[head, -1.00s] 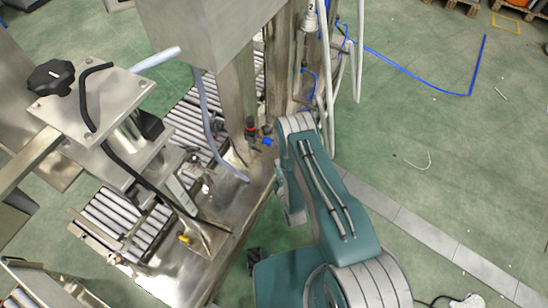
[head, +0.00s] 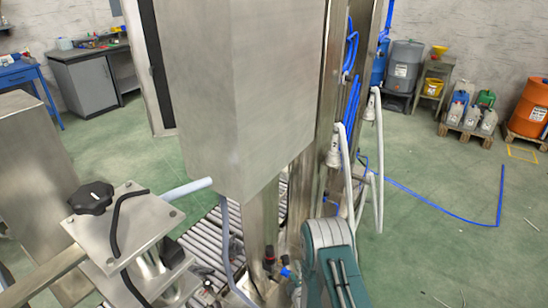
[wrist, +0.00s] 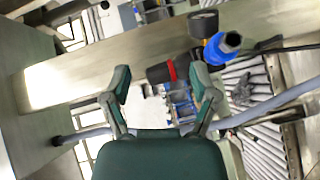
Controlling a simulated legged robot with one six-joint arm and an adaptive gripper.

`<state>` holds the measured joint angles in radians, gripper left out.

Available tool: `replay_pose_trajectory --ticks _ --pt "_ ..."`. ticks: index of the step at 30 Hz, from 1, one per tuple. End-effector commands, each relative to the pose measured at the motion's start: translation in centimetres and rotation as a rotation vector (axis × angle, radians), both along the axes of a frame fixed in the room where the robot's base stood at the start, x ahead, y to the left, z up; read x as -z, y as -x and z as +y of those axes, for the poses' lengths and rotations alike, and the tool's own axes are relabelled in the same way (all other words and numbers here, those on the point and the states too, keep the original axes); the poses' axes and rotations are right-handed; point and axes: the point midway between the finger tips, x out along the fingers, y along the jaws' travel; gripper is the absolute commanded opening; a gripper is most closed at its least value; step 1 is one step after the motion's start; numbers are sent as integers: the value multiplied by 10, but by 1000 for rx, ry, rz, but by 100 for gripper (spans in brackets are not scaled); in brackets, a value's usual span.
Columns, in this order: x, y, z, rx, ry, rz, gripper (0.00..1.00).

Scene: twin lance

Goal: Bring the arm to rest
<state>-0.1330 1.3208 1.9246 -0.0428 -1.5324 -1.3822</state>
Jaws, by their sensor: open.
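My gripper (wrist: 162,85) shows in the wrist view with its two grey-green fingers spread wide apart. Nothing is held between them. Beyond the fingers are a black fitting with a red ring (wrist: 168,72) and a blue fitting (wrist: 222,48); I cannot tell whether a fingertip touches either. In the head view, my teal arm shows at the bottom, right of centre, beside the steel machine (head: 245,90). The gripper itself is hidden or out of frame there.
A roller conveyor (head: 205,240) runs through the machine. A black knob (head: 91,197) sits on a steel plate at left. White hoses (head: 378,165) hang close above my arm. Drums, canisters and an orange barrel (head: 527,108) stand at the back right. Green floor at right is mostly clear.

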Motion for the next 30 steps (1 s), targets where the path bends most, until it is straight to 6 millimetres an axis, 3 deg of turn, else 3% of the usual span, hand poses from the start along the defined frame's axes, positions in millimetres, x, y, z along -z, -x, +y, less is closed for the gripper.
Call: replay_pose_trajectory --ticks 1,6,14,23,30 --pt "-20 -12 -1 11 -27 19 76" --pt "-72 -37 -6 49 -123 113 76" --pt "-152 -50 -16 126 -271 257 76" --pt "-243 -31 -32 242 -442 411 76" --pt "-307 8 -45 352 -581 524 76"
